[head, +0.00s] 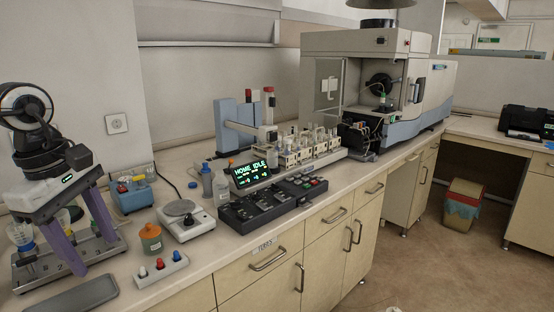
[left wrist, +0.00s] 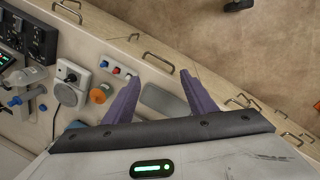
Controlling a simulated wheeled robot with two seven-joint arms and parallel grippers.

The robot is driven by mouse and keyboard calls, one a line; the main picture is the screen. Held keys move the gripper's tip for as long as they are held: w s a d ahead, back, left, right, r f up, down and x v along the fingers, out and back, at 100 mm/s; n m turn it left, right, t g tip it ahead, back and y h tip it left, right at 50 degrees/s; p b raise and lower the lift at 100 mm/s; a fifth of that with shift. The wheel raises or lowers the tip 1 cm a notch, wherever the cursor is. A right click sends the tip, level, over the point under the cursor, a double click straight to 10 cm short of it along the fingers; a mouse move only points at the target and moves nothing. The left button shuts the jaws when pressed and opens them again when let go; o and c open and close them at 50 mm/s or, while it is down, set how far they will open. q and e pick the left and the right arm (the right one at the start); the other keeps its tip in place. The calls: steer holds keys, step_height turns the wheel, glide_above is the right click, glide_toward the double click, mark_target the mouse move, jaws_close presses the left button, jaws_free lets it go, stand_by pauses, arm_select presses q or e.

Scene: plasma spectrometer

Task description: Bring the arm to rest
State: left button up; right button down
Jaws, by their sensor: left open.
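My left gripper (head: 88,250) is at the left of the head view, above the left end of the bench. Its two purple fingers point down and stand wide apart, with nothing between them. In the left wrist view the open fingers (left wrist: 160,80) show above the bench, with a grey flat tray (left wrist: 166,101) seen between and below them. This grey tray (head: 84,296) lies at the bench's front edge in the head view. A metal rack (head: 100,251) stands behind the fingers, and they partly hide it. My right gripper shows in neither view.
An orange-lidded jar (head: 151,240), a switch block (head: 160,270) and a white round-plate device (head: 186,220) stand right of the gripper. A blue box (head: 133,195) is behind. A black control panel (head: 272,204), sampler and large spectrometer (head: 345,75) stand farther right. The floor (head: 440,250) is mostly clear.

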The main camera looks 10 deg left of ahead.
arm_select(q)
steer(key=s+d+f+n+t+h+b, duration=0.1)
steer(key=s+f+n+t+h+b, duration=0.35)
steer(key=f+n, duration=1.15)
steer(key=w+d+f+n+t+h+b, duration=0.1)
steer(key=f+n+t, duration=0.6)
steer(key=f+n, duration=0.9)
steer(key=s+d+f+n+g+y+b, duration=0.1)
steer(key=s+d+f+n+y, duration=0.15)
steer(key=f+n, duration=0.35)
steer(key=s+d+f+n+y+b, duration=0.1)
steer(key=s+d+f+n, duration=0.3)
steer(key=f+n, duration=0.25)
steer(key=s+d+f+n+g, duration=0.2)
steer(key=s+d+f+n, duration=0.1)
steer(key=d, duration=0.3)
steer(key=s+d+f+n+g+b, duration=0.1)
steer(key=s+d+f+n, duration=0.3)
steer(key=d+n, duration=0.1)
steer(key=shift+d+g, duration=0.35)
steer(key=shift+d, duration=0.35)
